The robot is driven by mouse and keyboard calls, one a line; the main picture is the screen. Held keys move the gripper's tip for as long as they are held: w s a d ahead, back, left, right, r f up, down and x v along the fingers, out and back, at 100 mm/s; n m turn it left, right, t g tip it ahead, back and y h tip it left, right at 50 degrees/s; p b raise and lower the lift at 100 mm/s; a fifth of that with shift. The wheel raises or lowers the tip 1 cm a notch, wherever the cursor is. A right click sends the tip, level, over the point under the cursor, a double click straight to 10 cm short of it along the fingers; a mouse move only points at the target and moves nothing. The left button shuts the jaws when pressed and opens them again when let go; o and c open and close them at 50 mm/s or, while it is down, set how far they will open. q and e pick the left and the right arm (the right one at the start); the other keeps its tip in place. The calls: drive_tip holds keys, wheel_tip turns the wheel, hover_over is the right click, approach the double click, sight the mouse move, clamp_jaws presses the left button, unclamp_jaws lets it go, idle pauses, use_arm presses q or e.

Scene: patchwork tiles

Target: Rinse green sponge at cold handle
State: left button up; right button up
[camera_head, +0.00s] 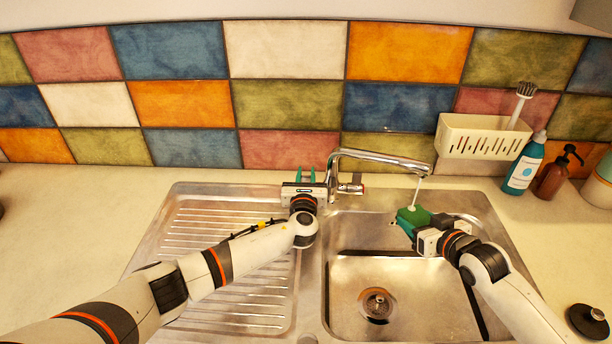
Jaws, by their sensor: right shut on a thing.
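The green sponge (410,217) is held over the right basin of the sink, below the spout of the chrome faucet (385,158). A thin stream of water runs from the spout onto the sponge, with a white splash on top of it. My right gripper (418,231) is shut on the sponge. My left gripper (306,175) is just left of the faucet base, its two green fingers pointing up and apart, with nothing between them. A faucet handle (351,185) shows right of the faucet base. I cannot tell any hot or cold mark.
The steel sink (180,205) has a ribbed drainboard left and a basin with a drain (376,304) right.

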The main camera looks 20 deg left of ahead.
use_arm(q)
drive_tip(key=shift+w+a+r+g+h, duration=0.15)
drive_tip(key=shift+w+g+h, duration=0.2)
drive_tip(key=shift+g, duration=0.45)
drive_tip(key=shift+w+a+g, duration=0.15)
drive_tip(key=shift+w+g, duration=0.25)
drive_tip(key=shift+g, duration=0.5)
drive_tip(key=o, duration=1)
drive_tip(key=v, duration=1.2)
drive_tip(key=shift+a, duration=0.1)
